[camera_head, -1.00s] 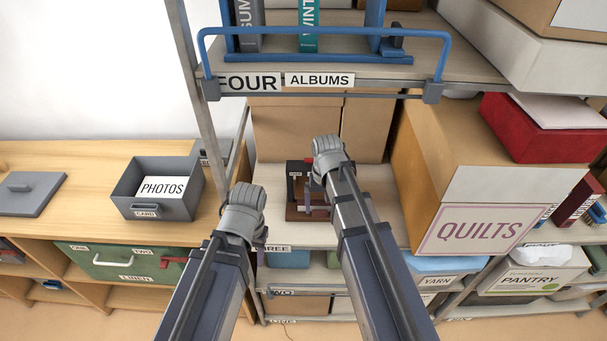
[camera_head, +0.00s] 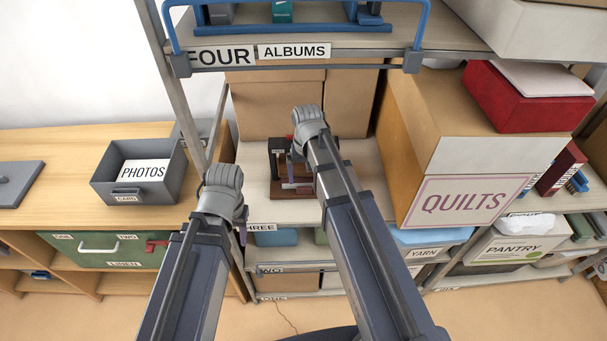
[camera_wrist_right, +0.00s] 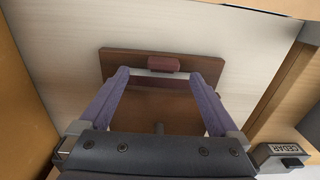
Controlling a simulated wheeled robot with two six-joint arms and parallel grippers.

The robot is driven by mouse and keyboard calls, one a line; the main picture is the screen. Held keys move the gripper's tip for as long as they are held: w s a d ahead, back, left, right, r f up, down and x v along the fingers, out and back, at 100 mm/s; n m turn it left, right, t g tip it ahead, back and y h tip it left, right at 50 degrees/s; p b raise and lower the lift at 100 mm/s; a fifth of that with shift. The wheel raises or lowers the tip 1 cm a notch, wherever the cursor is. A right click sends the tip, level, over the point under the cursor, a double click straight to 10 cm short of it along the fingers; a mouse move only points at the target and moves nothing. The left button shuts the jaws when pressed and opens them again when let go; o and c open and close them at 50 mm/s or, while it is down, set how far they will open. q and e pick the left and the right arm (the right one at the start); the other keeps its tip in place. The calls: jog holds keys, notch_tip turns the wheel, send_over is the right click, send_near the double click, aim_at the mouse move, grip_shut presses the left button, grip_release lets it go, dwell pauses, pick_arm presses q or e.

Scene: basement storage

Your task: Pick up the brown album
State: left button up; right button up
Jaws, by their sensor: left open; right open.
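A brown wooden piece with a dark upright part (camera_head: 280,160) stands on shelf three in the head view, partly hidden by my right arm. The right wrist view shows a flat brown board (camera_wrist_right: 115,62), a small maroon block (camera_wrist_right: 163,64) and a pale strip below it. I cannot tell which of these parts, if any, is the brown album. My right gripper (camera_wrist_right: 160,76) is open above the board, its fingers on either side of the pale strip; contact is unclear. My left gripper (camera_head: 240,213) is open and empty at the left front of shelf three.
Shelf four (camera_head: 390,46) overhangs, with a blue rail and rack. Cardboard boxes (camera_head: 276,105) stand behind, and the QUILTS box (camera_head: 465,202) is close on the right. A shelf post (camera_head: 178,95) and the grey PHOTOS box (camera_head: 140,182) are on the left.

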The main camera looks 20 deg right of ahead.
aim_at(305, 187)
jog(key=shift+w+a+f+b, duration=0.1)
jog(key=shift+a+f+b, duration=0.05)
jog(key=shift+f+b, duration=1.2)
jog(key=shift+a+f+b, duration=0.1)
jog(key=shift+f+b, duration=1.15)
jog(key=shift+f, duration=0.05)
jog(key=shift+r, duration=0.1)
jog(key=shift+c, duration=0.3)
jog(key=c, duration=1.3)
jog(key=shift+o, duration=0.2)
jog(key=shift+r, duration=0.15)
